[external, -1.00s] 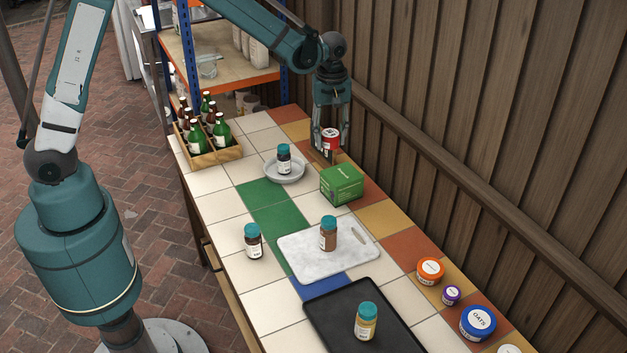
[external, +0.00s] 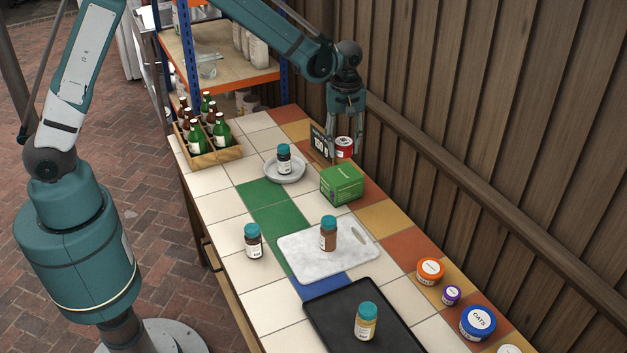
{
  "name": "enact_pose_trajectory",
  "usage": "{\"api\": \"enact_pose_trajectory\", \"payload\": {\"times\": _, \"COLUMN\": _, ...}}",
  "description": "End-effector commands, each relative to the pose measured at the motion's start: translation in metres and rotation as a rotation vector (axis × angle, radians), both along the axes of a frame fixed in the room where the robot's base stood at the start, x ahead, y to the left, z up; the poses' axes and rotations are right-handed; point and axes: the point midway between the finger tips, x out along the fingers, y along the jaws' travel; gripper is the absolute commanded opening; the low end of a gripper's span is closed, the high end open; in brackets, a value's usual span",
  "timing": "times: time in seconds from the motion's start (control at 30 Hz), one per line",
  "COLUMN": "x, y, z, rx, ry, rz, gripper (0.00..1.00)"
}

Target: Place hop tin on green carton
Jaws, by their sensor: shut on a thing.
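The hop tin, a small red tin with a pale label band (external: 344,150), is between the fingers of my gripper (external: 346,146). The gripper is shut on it, pointing down near the wooden wall. The green carton (external: 342,186) sits on the tiled table, nearer the camera and just below the tin in the picture. Its top is clear. The tin is apart from the carton; its exact height above the table is hard to tell.
A small dark sign (external: 320,142) stands left of my gripper. A grey plate (external: 299,177) with a teal-lidded jar (external: 284,158) is left of the carton. A marble board (external: 300,262) lies nearer the camera. A bottle crate (external: 223,157) stands at the far left.

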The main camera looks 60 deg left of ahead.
Motion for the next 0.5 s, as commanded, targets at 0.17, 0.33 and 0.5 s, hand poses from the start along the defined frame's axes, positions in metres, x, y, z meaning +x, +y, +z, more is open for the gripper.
{"api": "enact_pose_trajectory", "payload": {"times": 0.17, "x": 0.000, "y": 0.000, "z": -0.026, "rx": 0.000, "ry": 0.000, "rz": 0.000, "gripper": 0.25}}
{"api": "enact_pose_trajectory", "payload": {"times": 0.33, "x": 0.000, "y": 0.000, "z": -0.039, "rx": 0.000, "ry": 0.000, "rz": 0.000, "gripper": 0.25}}
{"api": "enact_pose_trajectory", "payload": {"times": 0.5, "x": 0.000, "y": 0.000, "z": -0.040, "rx": 0.000, "ry": 0.000, "rz": 0.000, "gripper": 0.25}}
